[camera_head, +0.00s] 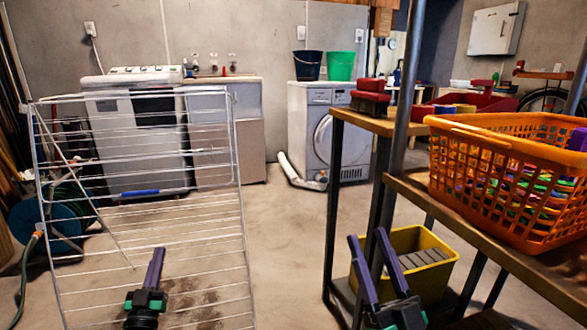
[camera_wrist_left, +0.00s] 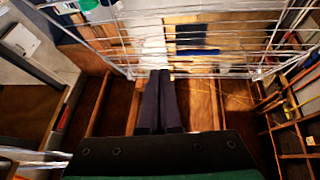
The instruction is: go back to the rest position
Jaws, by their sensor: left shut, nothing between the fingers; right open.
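My left gripper (camera_head: 154,268) is low in the head view, in front of the lower wires of the drying rack (camera_head: 240,215). Its two fingers are together and hold nothing. It also shows in the left wrist view (camera_wrist_left: 160,75), with its fingers side by side and the rack's wires beyond their tips. I cannot tell whether it touches the rack. My right gripper (camera_head: 368,245) is at the lower right of the head view, beside the metal-legged shelf. Its fingers are spread and I see nothing between them.
An orange basket (camera_head: 465,165) with colourful contents sits on the shelf (camera_head: 500,255) at the right. A yellow bin (camera_head: 440,280) holding grey blocks is close behind my right gripper. A washing machine (camera_head: 310,130) stands at the back. Bare floor lies between rack and shelf.

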